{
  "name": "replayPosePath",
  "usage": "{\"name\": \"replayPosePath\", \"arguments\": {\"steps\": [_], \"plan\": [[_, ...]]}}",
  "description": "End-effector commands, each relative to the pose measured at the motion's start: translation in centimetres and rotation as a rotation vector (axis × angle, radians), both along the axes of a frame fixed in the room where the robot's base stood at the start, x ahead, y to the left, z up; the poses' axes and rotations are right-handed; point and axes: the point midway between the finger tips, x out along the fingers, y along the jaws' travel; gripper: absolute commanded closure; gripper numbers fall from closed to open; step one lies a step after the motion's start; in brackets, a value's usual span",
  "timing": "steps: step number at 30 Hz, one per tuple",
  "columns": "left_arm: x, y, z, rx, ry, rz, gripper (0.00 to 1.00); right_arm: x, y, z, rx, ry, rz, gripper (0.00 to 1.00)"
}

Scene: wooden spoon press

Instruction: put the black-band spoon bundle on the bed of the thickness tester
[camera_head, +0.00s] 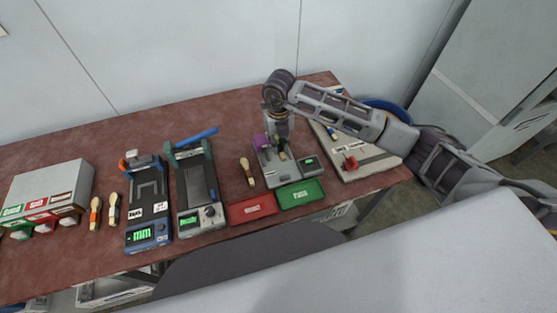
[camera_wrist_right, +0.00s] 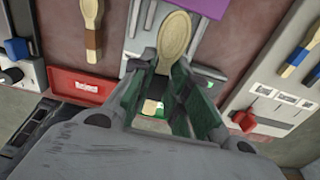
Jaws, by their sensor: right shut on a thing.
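My right gripper (camera_head: 282,150) is shut on a wooden spoon bundle (camera_wrist_right: 174,38), whose pale bowl end sticks out past the fingers (camera_wrist_right: 163,92) in the right wrist view. A dark part shows between the fingers, but they hide most of the band. The gripper is low over a grey device with a purple part (camera_head: 260,141); I cannot tell whether the bundle touches its bed. A blue device (camera_head: 148,205) with a green "mm" display stands left of centre, its dark bed empty. I cannot tell for certain which device is the thickness tester. My left gripper is not in view.
A dark green device (camera_head: 188,190) with a raised blue lever stands beside the blue one. Another spoon bundle (camera_head: 247,170) lies left of the grey device. A red tray (camera_head: 252,208) and green tray (camera_head: 301,194) line the front edge. A pale board (camera_head: 375,152) lies right.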

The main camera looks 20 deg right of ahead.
Motion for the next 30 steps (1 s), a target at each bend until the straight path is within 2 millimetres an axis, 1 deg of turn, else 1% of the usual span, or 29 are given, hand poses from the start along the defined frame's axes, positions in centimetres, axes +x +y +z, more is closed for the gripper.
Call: {"name": "replayPosePath", "arguments": {"steps": [6, 10, 15, 25, 30], "plan": [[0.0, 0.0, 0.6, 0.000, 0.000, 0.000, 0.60, -0.1, 0.0, -2.9, -0.002, 0.003, 0.000, 0.98], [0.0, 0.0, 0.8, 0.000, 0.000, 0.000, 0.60, -0.1, 0.0, -4.4, -0.001, 0.003, 0.000, 0.98], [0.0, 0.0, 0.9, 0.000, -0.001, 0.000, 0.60, 0.0, 0.0, -5.1, 0.000, -0.001, 0.001, 0.98], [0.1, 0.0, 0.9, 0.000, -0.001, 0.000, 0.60, 0.0, 0.0, -5.3, -0.001, 0.001, 0.000, 0.98], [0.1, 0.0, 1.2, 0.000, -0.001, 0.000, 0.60, -0.1, 0.0, -6.7, 0.000, 0.003, 0.000, 0.98]]}}
